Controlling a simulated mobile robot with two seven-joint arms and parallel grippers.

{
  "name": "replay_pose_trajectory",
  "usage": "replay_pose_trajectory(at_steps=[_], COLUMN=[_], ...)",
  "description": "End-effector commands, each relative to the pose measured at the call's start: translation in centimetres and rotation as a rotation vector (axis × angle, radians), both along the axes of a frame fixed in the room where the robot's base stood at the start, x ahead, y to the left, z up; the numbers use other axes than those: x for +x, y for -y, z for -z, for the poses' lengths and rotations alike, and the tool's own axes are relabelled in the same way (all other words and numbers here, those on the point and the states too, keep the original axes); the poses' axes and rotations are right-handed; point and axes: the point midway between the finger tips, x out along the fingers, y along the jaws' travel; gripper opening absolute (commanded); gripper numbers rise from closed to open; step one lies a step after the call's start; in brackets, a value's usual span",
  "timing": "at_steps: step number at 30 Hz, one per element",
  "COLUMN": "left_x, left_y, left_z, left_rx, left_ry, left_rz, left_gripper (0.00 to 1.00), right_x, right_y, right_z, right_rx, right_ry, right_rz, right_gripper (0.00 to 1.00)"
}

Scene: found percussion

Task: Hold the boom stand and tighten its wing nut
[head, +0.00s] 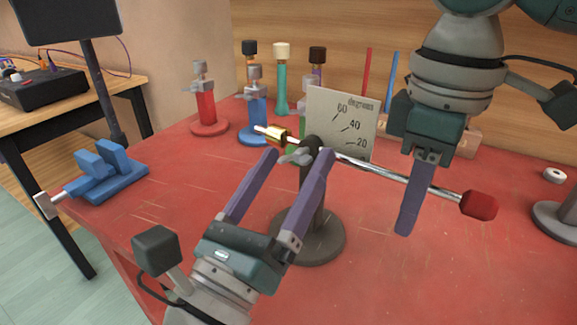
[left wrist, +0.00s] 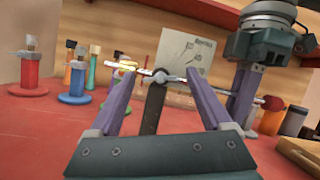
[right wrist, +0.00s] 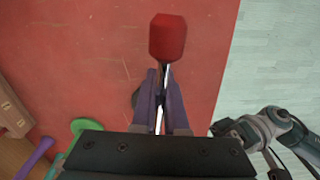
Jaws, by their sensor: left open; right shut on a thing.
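The boom stand has a dark post on a round base (head: 325,246) on the red table. Its shiny boom rod (head: 375,172) slopes down to the right, from a brass piece (head: 278,135) to a red end (head: 479,206). The grey wing nut (head: 295,157) is at the post's top. My left gripper (head: 300,155) is open, its fingers either side of the wing nut and post top; in the left wrist view the post (left wrist: 153,108) shows between them. My right gripper (head: 408,228) is shut on the rod near the red end, which the right wrist view shows beyond its fingertips (right wrist: 160,76).
A card marked in degrees (head: 325,106) stands behind the boom. Red (head: 207,108), blue (head: 256,108) and teal (head: 282,85) stands are at the back. A blue clamp-like thing (head: 108,172) is at the left edge. The table's front right is clear.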

Motion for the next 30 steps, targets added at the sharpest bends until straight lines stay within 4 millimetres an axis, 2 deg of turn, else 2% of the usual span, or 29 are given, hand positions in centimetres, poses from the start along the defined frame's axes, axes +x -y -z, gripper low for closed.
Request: replay_pose_trajectory(at_steps=[5, 26, 30], left_x=[-0.01, -0.03, 0.0], left_y=[0.0, -0.03, -0.06], left_z=[0.0, 0.02, 0.03], left_rx=[0.0, 0.0, 0.021], left_ry=[0.0, 0.0, 0.015], left_rz=[0.0, 0.0, -0.001], left_gripper=[0.8, 0.01, 0.0], right_x=[0.01, 0.01, 0.02], right_y=[-0.02, -0.02, -0.01], right_z=[-0.02, -0.02, -0.02], right_rx=[0.001, 0.001, 0.001], right_ry=[0.001, 0.001, 0.001], right_rz=[0.0, 0.0, 0.0], right_gripper=[0.0, 0.0, 0.0])
